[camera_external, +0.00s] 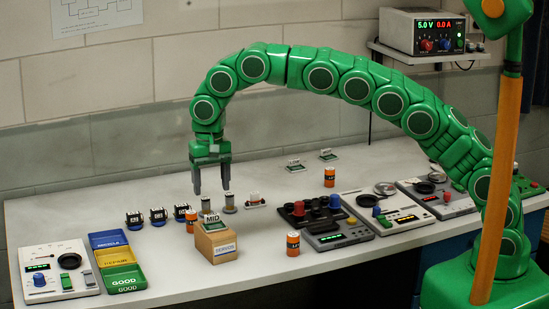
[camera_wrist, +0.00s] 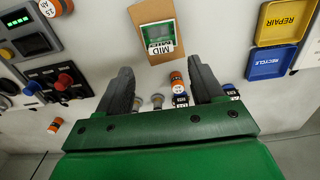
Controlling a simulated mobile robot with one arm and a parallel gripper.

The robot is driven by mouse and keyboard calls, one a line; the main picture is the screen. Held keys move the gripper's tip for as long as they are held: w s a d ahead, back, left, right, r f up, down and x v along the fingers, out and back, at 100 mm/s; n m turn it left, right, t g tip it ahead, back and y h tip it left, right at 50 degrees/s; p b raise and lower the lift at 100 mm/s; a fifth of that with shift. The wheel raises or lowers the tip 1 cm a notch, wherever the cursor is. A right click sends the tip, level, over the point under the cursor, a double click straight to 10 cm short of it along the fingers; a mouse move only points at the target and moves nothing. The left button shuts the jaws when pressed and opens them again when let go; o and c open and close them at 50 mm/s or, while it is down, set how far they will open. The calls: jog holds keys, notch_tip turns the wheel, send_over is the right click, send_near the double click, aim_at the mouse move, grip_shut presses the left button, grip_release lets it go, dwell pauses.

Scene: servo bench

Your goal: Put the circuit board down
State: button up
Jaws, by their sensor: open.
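A small green circuit board with a MID label (camera_external: 214,222) rests on top of a tan block-like stand (camera_external: 208,244) at the bench's front middle. In the wrist view the same board (camera_wrist: 158,36) lies on the stand (camera_wrist: 141,12), beyond my fingertips. My gripper (camera_external: 211,191) is open and points down above the bench, behind and higher than the stand. In the wrist view my gripper (camera_wrist: 160,66) has its fingers spread, with nothing held between them. The board and gripper are apart.
Orange cylinders (camera_external: 293,243), grey cylinders (camera_external: 229,203) and small dark servos (camera_external: 158,217) stand nearby. Control panels (camera_external: 338,233) fill the right; another panel (camera_external: 58,272) is far left. The bench's back left is clear.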

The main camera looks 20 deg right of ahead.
jog(key=shift+r, duration=2.05)
